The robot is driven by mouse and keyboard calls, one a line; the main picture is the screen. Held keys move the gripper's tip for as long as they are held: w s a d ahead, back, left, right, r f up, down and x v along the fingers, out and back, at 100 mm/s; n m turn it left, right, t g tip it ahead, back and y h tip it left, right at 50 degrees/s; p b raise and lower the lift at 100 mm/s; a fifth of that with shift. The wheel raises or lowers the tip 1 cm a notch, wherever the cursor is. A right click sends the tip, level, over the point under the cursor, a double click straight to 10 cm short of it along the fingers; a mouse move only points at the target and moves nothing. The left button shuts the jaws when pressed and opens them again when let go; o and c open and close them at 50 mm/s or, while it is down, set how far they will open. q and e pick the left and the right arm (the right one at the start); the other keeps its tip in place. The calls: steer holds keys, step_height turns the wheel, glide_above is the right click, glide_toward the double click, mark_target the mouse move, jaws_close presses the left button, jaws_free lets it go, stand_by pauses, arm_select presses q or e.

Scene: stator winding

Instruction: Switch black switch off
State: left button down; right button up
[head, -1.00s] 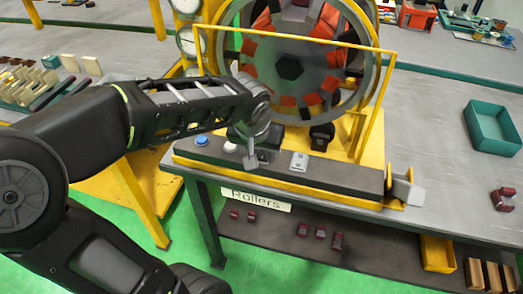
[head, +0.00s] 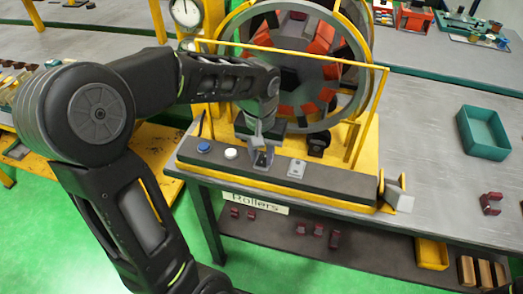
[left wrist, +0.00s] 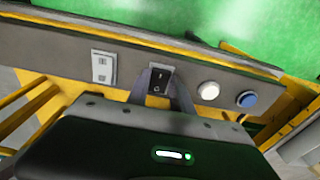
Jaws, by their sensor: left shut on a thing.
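The black switch (left wrist: 160,82) is a small rocker in a light frame on the dark control panel (left wrist: 70,45). In the left wrist view my left gripper (left wrist: 161,76) has one finger on each side of the switch, closed on it. In the head view my left gripper (head: 262,152) points down onto the panel and mostly covers the switch. I cannot tell for sure which way the rocker is tipped. My right gripper is not in view.
A white button (head: 231,153) and a blue button (head: 204,146) sit left of the gripper in the head view. A grey double switch (head: 297,168) sits to its right. The yellow frame (head: 384,100) and the stator ring (head: 362,95) stand behind.

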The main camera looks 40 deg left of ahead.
mark_target(261, 164)
arm_select(q)
steer(key=c, duration=1.1)
jaws_free()
steer(key=shift+s+d+r+b, duration=0.1)
steer(key=shift+s+r+b, duration=0.1)
steer(key=shift+r, duration=1.75)
steer(key=shift+s+r+b, duration=0.1)
steer(key=shift+s+r, duration=0.05)
steer(key=shift+r, duration=1.8)
